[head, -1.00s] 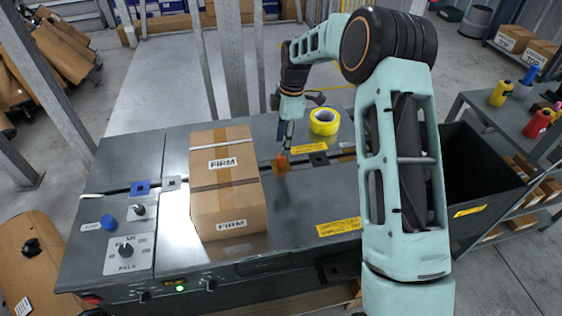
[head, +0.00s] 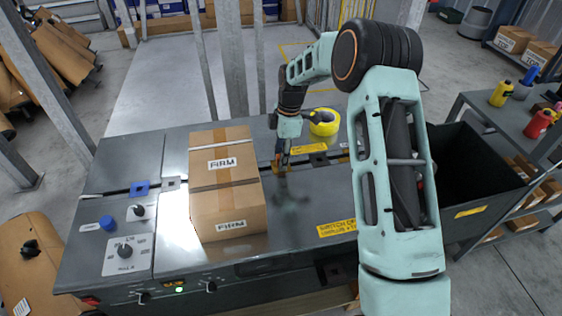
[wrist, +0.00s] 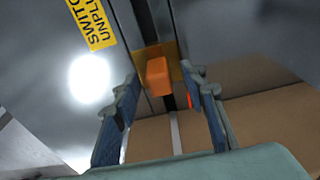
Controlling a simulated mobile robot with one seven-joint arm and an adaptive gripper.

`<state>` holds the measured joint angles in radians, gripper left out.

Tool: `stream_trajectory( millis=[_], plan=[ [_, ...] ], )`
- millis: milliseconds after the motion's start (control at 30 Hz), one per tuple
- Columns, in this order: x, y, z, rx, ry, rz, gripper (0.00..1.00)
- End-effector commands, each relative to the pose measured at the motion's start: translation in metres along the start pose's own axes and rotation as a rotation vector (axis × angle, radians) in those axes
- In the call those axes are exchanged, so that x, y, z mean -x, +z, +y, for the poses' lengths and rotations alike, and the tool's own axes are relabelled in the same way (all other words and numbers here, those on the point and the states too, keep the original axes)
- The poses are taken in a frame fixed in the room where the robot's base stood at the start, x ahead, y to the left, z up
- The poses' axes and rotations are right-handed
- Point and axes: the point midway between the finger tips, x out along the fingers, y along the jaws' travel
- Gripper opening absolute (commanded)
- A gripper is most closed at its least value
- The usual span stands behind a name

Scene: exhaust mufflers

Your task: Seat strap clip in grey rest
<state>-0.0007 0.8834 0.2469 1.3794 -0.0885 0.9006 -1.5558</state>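A small orange block (wrist: 158,75), which looks like the strap clip, sits on an ochre plate (wrist: 174,52) over the slot in the bench. My gripper (wrist: 163,88) is open, with one finger on each side of the block's line and the block at or just beyond the tips. Contact is not visible. In the head view my gripper (head: 282,163) points down at the slot, right of the carton, and largely hides the block. Two small dark grey squares lie along the slot, one left of the carton (head: 171,184) and one near the yellow label (head: 319,159); I cannot tell which is the grey rest.
A strapped carton (head: 228,190) stands left of my gripper. A blue square (head: 140,189) and control knobs are at the left. A black bin (head: 470,170) stands at the right.

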Motion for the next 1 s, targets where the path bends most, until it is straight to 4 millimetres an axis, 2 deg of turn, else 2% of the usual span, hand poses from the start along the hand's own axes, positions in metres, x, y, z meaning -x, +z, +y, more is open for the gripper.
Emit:
stream_trajectory(
  millis=[167,533,833,1000],
  plan=[
    [0.000,0.000,0.000,0.000,0.000,0.000,0.39],
    [0.001,0.000,0.000,0.000,0.000,0.000,0.00],
    [0.003,0.000,0.000,0.000,0.001,0.000,0.00],
    [0.016,-0.001,0.001,0.000,0.002,0.000,0.00]
  ],
)
